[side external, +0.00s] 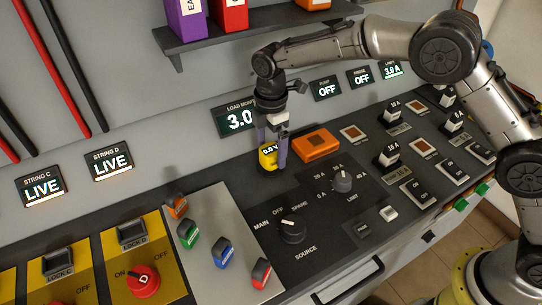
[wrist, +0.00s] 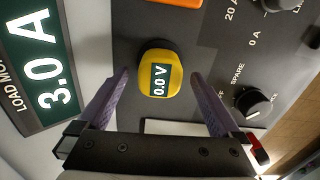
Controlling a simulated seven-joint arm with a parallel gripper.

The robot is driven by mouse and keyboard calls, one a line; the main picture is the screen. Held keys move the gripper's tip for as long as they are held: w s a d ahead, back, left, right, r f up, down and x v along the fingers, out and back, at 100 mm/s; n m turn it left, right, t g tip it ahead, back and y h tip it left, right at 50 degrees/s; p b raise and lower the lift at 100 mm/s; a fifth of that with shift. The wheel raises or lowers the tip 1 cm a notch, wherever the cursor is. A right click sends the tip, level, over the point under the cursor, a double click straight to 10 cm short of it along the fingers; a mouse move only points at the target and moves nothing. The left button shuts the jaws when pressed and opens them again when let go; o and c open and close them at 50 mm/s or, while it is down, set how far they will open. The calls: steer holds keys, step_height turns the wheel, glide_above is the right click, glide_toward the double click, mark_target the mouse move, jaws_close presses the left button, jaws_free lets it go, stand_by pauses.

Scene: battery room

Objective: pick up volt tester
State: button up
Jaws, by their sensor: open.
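The volt tester (side external: 268,157) is yellow with a dark base and a small display reading 0.0 V. It stands on the dark console top, below the load monitor display. In the wrist view the volt tester (wrist: 160,76) lies ahead of and between my two fingers, with space on both sides. My gripper (side external: 272,150) is open and points down at the tester, its purple fingers on either side of it. In the wrist view my gripper (wrist: 160,80) holds nothing.
An orange block (side external: 316,144) sits close to the right of the tester. The source knob (side external: 292,229) and limit knob (side external: 342,181) stand nearer the front. Several colored tagged pieces (side external: 222,251) stand on a light panel at left. A shelf (side external: 235,35) hangs above.

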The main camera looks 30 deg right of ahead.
steer(key=shift+f, duration=0.6)
steer(key=shift+r, duration=0.1)
steer(key=c, duration=1.6)
